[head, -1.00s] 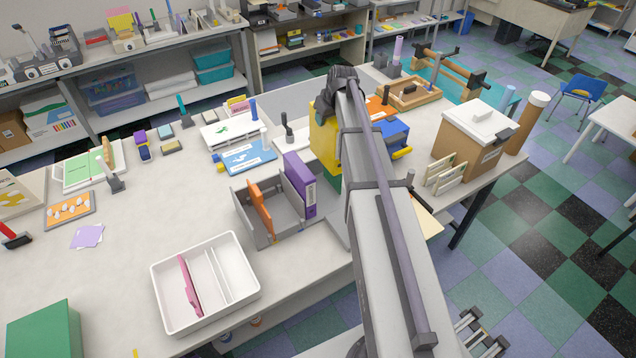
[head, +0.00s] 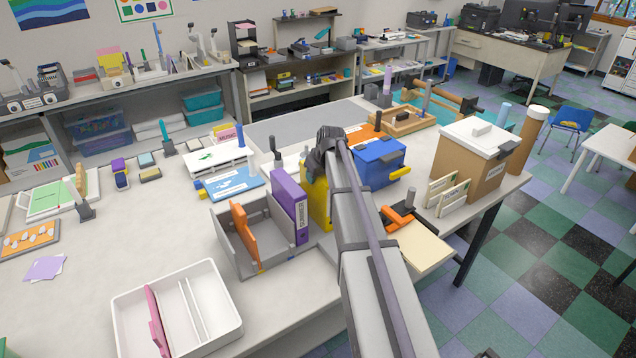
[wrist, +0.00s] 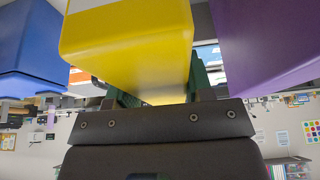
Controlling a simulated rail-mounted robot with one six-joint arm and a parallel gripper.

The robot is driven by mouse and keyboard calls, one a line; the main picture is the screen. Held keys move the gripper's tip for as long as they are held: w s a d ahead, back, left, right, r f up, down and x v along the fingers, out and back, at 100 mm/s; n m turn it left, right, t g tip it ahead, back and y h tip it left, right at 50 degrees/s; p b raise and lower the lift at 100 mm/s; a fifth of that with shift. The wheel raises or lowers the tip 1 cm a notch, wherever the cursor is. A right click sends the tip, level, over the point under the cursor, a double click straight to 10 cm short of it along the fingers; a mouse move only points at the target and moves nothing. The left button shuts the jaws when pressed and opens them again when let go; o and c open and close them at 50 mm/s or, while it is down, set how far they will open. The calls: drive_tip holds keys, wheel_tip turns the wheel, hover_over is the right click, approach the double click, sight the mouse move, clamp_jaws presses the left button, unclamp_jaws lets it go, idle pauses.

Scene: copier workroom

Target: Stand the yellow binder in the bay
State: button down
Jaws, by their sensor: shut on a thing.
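The yellow binder (head: 317,203) is upright just right of the purple binder (head: 291,207), partly hidden behind my arm. Whether its base touches anything is unclear. In the wrist view the yellow binder (wrist: 125,45) fills the upper middle, with the purple binder (wrist: 265,45) to its right and a gap between them. My gripper (wrist: 155,92) is shut on the yellow binder; in the head view my arm hides the jaws. The grey rack (head: 226,243) holds an orange piece (head: 243,233) on the left and the purple binder on the right, with open space between.
A blue box (head: 379,162) with a yellow handle stands close right of the yellow binder; it also shows in the wrist view (wrist: 28,50). A white tray (head: 222,335) with a pink item lies in front. A clipboard (head: 425,248) and a brown bin (head: 465,165) are to the right.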

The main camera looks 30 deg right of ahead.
drive_tip(key=shift+f, duration=0.15)
drive_tip(key=c, duration=0.5)
unclamp_jaws()
drive_tip(key=shift+r, duration=0.2)
drive_tip(key=shift+r, duration=0.25)
drive_tip(key=p+v, duration=1.2)
drive_tip(key=s+a+f+m+g, duration=0.15)
drive_tip(key=s+a+g, duration=0.35)
drive_tip(key=s+a, duration=1.85)
wheel_tip(320, 180, down, 11)
drive_tip(key=b, duration=1.2)
drive_tip(key=shift+d, duration=0.25)
